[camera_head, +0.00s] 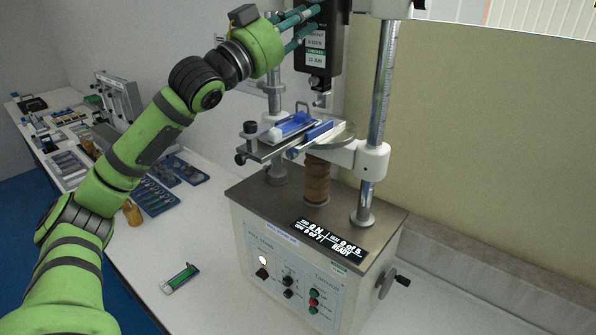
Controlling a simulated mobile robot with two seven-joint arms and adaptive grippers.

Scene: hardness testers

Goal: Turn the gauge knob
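The black gauge (320,45) with pale labels hangs at the top of the tester, between its two metal columns. Its upper end is cut off by the frame edge. My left gripper (304,26) is at the gauge's left side, its teal fingers pointing right toward it. The fingers show some space between them, but their tips are at or behind the gauge's edge. I cannot make out the gauge knob there, nor whether the fingers touch or hold it. My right gripper is not in view.
Below the gauge is a stage (268,150) with a blue-and-white fixture (292,128). The tester base (300,265) has a display, buttons and a side crank (397,281). A small green item (180,278) lies on the white table (205,235). Trays and tools fill the table's far left.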

